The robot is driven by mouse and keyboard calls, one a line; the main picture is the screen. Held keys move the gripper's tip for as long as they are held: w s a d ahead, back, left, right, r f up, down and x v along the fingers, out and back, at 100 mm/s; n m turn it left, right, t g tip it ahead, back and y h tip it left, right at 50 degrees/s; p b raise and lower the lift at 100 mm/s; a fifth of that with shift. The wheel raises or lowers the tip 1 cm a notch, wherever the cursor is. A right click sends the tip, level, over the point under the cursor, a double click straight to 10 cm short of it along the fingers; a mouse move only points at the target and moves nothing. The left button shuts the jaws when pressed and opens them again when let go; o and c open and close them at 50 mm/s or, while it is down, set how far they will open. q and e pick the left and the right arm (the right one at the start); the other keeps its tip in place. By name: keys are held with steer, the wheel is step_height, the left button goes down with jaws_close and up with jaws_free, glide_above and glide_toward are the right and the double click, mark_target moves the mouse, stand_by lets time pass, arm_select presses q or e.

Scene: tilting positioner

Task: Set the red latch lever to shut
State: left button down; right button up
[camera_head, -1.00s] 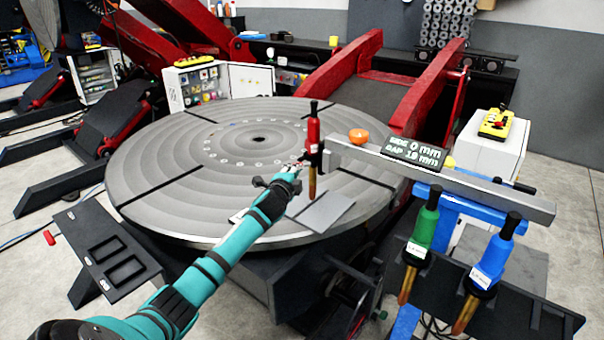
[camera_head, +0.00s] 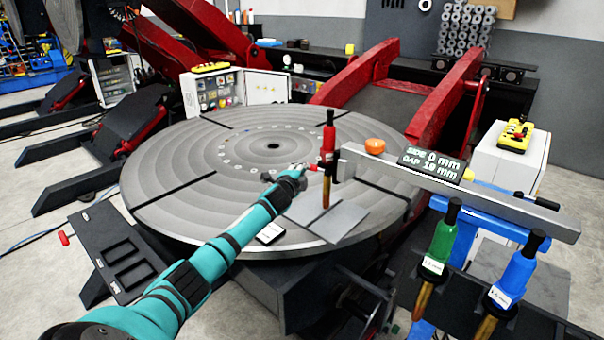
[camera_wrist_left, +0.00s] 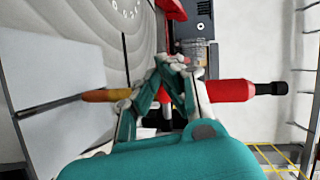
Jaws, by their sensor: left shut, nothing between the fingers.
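The red torch (camera_head: 328,145), with a black top and a copper tip, stands upright in a holder at the left end of the grey bar (camera_head: 450,190). A small red piece (camera_head: 313,167) juts out left from this holder; it may be the latch lever, but it is too small to tell its setting. My left gripper (camera_head: 302,168) is shut and empty, its tips close to that red piece. In the left wrist view the shut fingertips (camera_wrist_left: 176,62) are in front of the red torch (camera_wrist_left: 230,91). Contact cannot be told. My right gripper is not in view.
The round table (camera_head: 190,170) is under my left arm, with grey plates (camera_head: 325,220) below the torch. A display (camera_head: 432,163) sits on the bar. Green (camera_head: 441,243) and blue (camera_head: 514,270) torches hang at the right. A dark panel (camera_head: 100,225) stands at the left.

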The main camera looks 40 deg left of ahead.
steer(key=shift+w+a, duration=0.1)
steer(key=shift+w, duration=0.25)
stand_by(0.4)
